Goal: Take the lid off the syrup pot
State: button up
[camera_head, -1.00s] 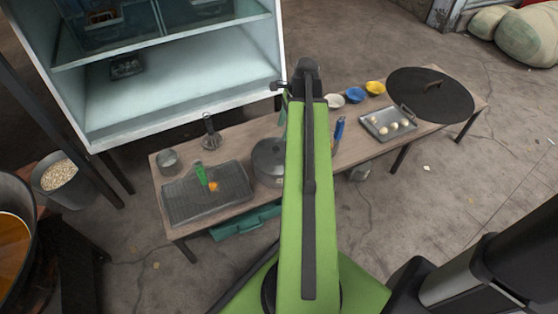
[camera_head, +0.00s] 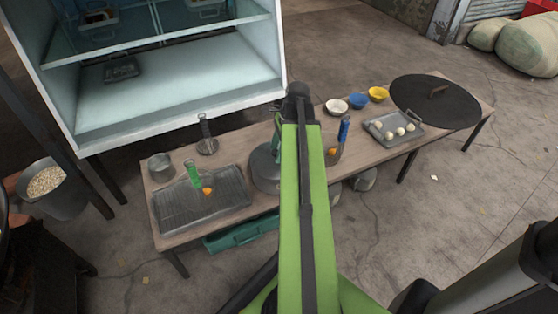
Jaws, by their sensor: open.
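A grey metal pot (camera_head: 265,170) stands on the wooden table, partly hidden behind my green arm. It looks like the syrup pot, with a grey lid (camera_head: 262,158) seeming to be on it; its handle is not clear. My gripper (camera_head: 278,124) shows only in part at the far end of the arm, above and beside the pot. It is open with nothing visible in it, and its fingertips are mostly hidden. I cannot tell whether it touches the lid.
A dark tray (camera_head: 170,212) with a green vessel (camera_head: 194,175) lies left on the table (camera_head: 240,140). Three bowls, a tray of white balls (camera_head: 415,138), a blue-handled tool (camera_head: 343,130) and a large black disc (camera_head: 450,112) are right. A glass-shelved cabinet (camera_head: 185,112) stands behind.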

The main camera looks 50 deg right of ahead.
grip_shut()
jog(key=shift+r, duration=0.1)
dwell(0.3)
jog(key=p+v, duration=0.2)
jog(key=a+p+v, duration=0.1)
jog(key=p+v, duration=0.2)
jog(key=shift+w+r, duration=0.15)
jog(key=shift+r, duration=0.1)
jog(key=s+d+r+p, duration=0.3)
jog(key=s+r+p, duration=0.2)
jog(key=s, duration=0.5)
jog(key=shift+s+d+r+p, duration=0.3)
jog(key=shift+d+p, duration=0.1)
jog(key=shift+p, duration=0.1)
